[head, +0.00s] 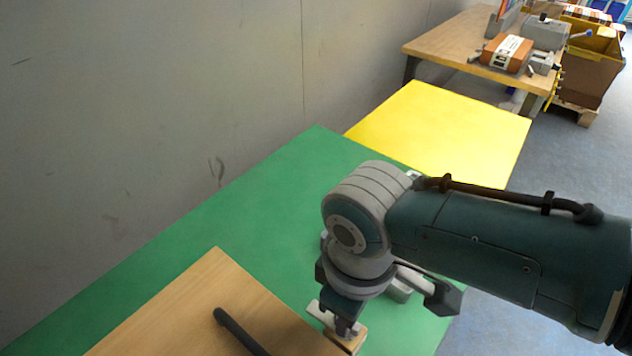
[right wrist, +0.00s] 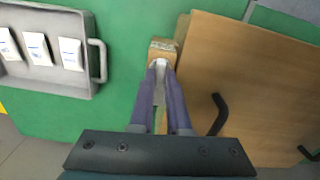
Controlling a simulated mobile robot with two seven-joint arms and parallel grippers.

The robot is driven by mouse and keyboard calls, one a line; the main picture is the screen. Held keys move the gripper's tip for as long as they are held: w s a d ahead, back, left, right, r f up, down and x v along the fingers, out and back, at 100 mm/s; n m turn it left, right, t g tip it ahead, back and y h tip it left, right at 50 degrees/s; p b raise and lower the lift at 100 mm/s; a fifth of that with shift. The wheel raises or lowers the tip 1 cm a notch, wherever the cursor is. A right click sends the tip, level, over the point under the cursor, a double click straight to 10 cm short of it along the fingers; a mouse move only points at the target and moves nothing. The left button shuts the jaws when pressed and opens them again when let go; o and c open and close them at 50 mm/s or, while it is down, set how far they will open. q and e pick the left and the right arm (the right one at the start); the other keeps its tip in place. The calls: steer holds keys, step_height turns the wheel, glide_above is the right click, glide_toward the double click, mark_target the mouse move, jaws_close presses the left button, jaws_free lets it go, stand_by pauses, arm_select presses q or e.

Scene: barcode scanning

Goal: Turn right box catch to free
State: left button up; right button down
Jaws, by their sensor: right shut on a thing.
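The wooden box (head: 215,305) has a flat light-brown top with a black handle (head: 238,330); it also shows in the right wrist view (right wrist: 255,75). The right box catch, a small light-wood block (right wrist: 162,48), sits beside the box's edge and shows in the head view too (head: 352,343). My right gripper (right wrist: 160,68) is shut on the catch, its two fingers close together over its near end. In the head view my right arm comes in from the right and partly hides the catch. My left gripper is not in view.
The box stands on a green table (head: 270,190), with a yellow surface (head: 440,125) beyond. A grey tray (right wrist: 85,88) with white packets lies beside the catch. A grey wall runs along the left. A wooden table (head: 450,42) with several items stands at the back right.

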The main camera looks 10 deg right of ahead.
steer(key=shift+m, duration=0.7)
steer(key=c, duration=0.9)
jaws_free()
steer(key=shift+r, duration=0.15)
step_height(320, 180, up, 8)
steer(key=p, duration=0.4)
steer(key=shift+r, duration=0.85)
